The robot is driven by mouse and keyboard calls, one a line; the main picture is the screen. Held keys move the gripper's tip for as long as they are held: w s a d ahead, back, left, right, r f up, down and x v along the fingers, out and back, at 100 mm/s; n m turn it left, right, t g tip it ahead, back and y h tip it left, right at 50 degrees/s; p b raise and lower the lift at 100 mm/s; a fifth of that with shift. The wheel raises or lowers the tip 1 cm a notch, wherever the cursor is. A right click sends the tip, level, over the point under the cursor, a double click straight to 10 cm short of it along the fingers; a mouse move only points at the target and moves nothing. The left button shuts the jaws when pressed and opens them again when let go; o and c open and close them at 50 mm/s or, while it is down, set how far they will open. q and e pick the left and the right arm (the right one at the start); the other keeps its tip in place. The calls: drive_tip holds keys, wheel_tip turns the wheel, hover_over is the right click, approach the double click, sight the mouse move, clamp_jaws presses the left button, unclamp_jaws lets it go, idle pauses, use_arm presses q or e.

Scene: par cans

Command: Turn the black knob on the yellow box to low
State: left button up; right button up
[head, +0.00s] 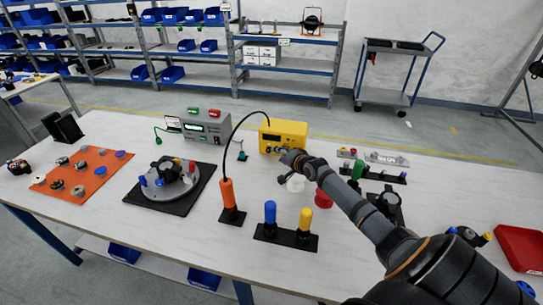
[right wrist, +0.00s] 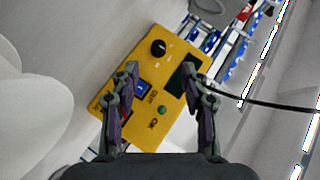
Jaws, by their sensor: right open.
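The yellow box (head: 285,132) stands on the white table, right of the grey device. In the right wrist view the box (right wrist: 170,120) shows tilted, with its face towards the camera. Its round black knob (right wrist: 158,47) has a light mark and sits near the upper end of the face; the small print beside it is too small to read. My right gripper (right wrist: 160,66) is open, its two fingers apart over the box face, with the knob just beyond the fingertips and nothing between them. In the head view the gripper (head: 288,157) is in front of the box. My left gripper is out of view.
A black cable arches from an orange-handled tool (head: 228,195) to the box. A grey device (head: 207,124) stands left. Blue (head: 270,213) and yellow (head: 305,219) handles stand in front.

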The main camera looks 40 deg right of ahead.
sight(269, 151)
drive_tip(key=b+x, duration=0.1)
drive_tip(key=x, duration=0.2)
drive_tip(key=b+x, duration=0.1)
drive_tip(key=x, duration=0.3)
drive_tip(key=shift+s+f+b, duration=0.1)
drive_tip(key=shift+f+b, duration=0.15)
drive_tip(key=shift+b, duration=0.05)
drive_tip(key=shift+w, duration=0.45)
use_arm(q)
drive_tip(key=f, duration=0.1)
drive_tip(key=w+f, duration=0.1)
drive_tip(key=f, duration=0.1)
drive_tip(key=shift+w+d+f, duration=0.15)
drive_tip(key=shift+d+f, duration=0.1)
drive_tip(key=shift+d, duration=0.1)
use_arm(e)
drive_tip(key=shift+c, duration=0.3)
clamp_jaws()
